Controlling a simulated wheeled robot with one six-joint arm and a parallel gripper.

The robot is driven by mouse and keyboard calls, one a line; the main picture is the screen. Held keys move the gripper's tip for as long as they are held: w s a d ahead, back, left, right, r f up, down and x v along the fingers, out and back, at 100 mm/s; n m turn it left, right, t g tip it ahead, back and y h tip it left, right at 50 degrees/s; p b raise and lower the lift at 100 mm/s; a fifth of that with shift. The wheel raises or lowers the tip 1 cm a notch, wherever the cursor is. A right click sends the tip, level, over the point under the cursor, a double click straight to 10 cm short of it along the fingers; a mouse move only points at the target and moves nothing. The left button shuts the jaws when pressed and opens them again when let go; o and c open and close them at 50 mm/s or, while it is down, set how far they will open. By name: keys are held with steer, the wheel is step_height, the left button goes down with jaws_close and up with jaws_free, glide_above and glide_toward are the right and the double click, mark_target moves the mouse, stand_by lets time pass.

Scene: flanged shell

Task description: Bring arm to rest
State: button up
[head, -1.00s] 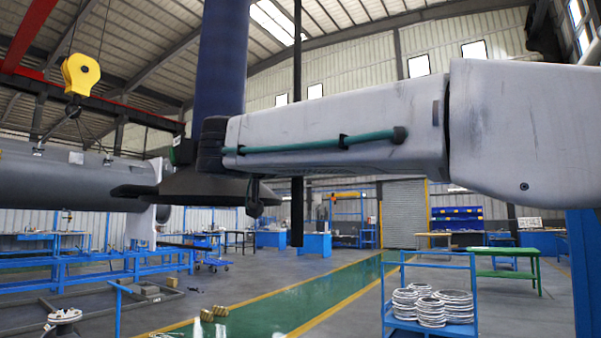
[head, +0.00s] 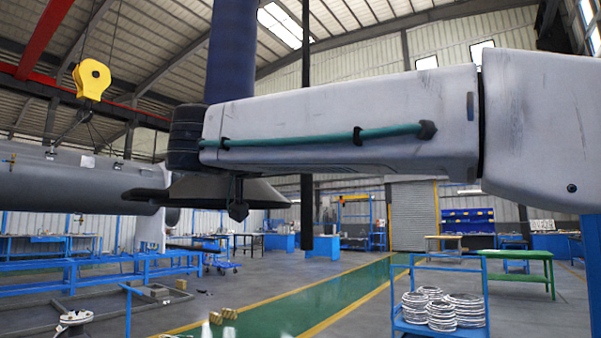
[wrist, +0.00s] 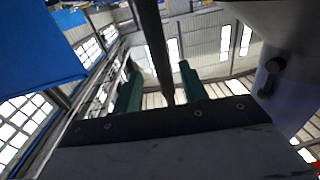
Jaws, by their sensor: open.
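My arm (head: 340,130) stretches across the upper middle of the head view, its pale grey link nearly level with a green cable along its side. My gripper (wrist: 160,72) shows in the wrist view as two green fingers standing apart with nothing held between them. A dark pole passes through the picture between the fingers. In the head view I cannot make out the gripper's fingers. The wrist view looks up toward the roof and windows.
A blue cart (head: 437,328) with stacked pale rings (head: 441,315) stands at the lower right. A large grey cylindrical shell (head: 65,183) lies at the left, with a yellow crane hook (head: 92,79) above.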

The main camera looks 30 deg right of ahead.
steer(key=shift+s+a, duration=0.35)
steer(key=shift+a, duration=0.25)
step_height(320, 180, down, 20)
steer(key=s+n+g+y, duration=0.3)
steer(key=n+y, duration=0.3)
steer(key=n, duration=0.5)
steer(key=s+f+n+g+y, duration=0.1)
steer(key=s+f+g+y, duration=0.3)
steer(key=s+f+y, duration=0.5)
steer(key=s+f, duration=1)
steer(key=f, duration=0.4)
steer(key=shift+s+d+f+g+y, duration=0.2)
steer(key=shift+d+g+y, duration=0.1)
steer(key=shift+d, duration=0.05)
